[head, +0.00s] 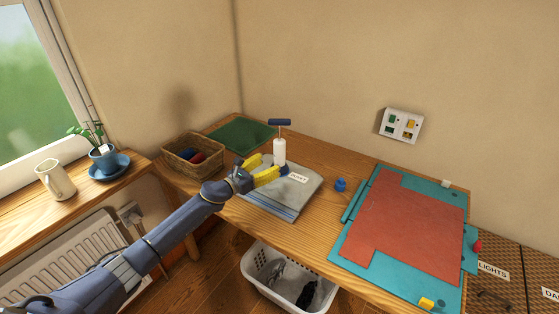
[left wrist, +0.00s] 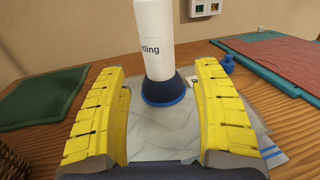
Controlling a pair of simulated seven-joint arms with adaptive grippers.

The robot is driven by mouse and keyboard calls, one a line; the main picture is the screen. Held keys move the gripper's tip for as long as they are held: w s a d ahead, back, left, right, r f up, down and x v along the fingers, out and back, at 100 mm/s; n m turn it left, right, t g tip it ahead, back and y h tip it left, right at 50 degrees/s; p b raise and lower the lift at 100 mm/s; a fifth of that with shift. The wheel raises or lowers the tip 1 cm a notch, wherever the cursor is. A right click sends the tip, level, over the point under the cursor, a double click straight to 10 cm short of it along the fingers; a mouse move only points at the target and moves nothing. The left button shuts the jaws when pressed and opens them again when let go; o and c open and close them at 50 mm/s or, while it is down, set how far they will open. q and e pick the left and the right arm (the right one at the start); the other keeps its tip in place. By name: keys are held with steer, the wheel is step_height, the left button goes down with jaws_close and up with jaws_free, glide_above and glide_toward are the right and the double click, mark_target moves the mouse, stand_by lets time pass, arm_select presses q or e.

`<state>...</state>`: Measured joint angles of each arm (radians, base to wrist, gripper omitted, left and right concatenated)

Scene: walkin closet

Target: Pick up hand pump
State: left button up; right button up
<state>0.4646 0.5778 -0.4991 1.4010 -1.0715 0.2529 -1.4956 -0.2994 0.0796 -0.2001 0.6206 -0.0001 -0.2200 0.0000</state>
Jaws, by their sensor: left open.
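The hand pump (head: 279,150) is a white cylinder with a dark blue T-handle on top. It stands upright on a folded grey cloth bundle (head: 298,192) on the wooden desk. In the left wrist view the pump (left wrist: 154,40) shows a dark blue base and part of a label; its top is cut off. My left gripper (head: 268,170) has yellow fingers and is open and empty. In the left wrist view the fingers (left wrist: 165,105) are spread to either side of the pump's base, which stands just beyond them. My right gripper is not in view.
A wicker basket (head: 194,165) is left of my gripper, with a green mat (head: 240,135) behind. A small blue object (head: 340,184) and a teal board with a red sheet (head: 410,221) lie to the right. A white laundry basket (head: 256,284) is below the desk.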

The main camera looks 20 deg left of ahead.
mark_target(275, 160)
arm_select(q)
steer(key=shift+x, duration=3.25)
steer(key=shift+r, duration=0.15)
steer(key=shift+r, duration=0.1)
jaws_close()
